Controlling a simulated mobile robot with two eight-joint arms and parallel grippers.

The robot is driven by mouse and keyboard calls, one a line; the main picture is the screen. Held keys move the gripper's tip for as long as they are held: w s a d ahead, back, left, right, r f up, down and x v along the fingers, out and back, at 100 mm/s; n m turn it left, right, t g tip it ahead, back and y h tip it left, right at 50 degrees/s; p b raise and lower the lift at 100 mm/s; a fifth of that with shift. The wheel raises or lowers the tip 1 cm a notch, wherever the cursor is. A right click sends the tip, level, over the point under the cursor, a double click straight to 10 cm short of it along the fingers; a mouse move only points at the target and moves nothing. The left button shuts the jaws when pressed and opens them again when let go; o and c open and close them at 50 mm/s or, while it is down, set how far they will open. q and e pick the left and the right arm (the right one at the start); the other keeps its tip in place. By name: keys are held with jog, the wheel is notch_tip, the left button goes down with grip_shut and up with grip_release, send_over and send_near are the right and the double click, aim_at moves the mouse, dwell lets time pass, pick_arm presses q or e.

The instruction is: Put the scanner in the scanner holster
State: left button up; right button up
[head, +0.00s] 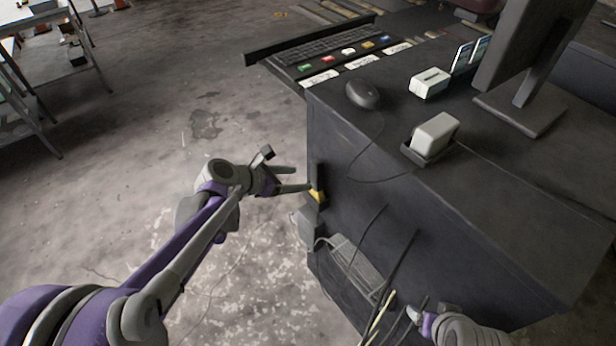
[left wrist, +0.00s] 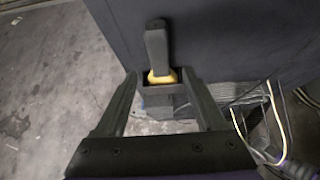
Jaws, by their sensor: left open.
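The scanner has a dark handle and a yellow part. In the left wrist view the scanner (left wrist: 157,48) stands handle up, with its yellow end at the dark scanner holster (left wrist: 185,90) on the desk's side. It appears seated in the holster, but I cannot see how deep. In the head view the yellow part of the scanner (head: 318,196) shows by the desk's corner. My left gripper (head: 301,179) is open; in the left wrist view its fingers (left wrist: 168,80) lie either side of the scanner, apart from it. My right gripper (head: 418,314) is partly seen at the lower right.
The dark desk (head: 440,235) carries a mouse (head: 362,94), a keyboard (head: 325,48), a white box-like device (head: 434,135) and a monitor (head: 535,60). Cables and a grey power unit (head: 357,268) hang on the desk's side.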

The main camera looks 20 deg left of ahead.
pick_arm(q)
jog(key=v, duration=0.5)
jog(key=s+d+f+m+g+y, duration=0.1)
jog(key=s+f+m+y, duration=0.2)
jog(key=s+m, duration=0.6)
jog(key=s+d+f+m+g+y, duration=0.2)
jog(key=s+m, duration=0.8)
jog(key=m, duration=0.9)
jog(key=shift+s+f+y, duration=0.3)
jog(key=shift+f+y, duration=0.6)
jog(key=shift+f, duration=0.15)
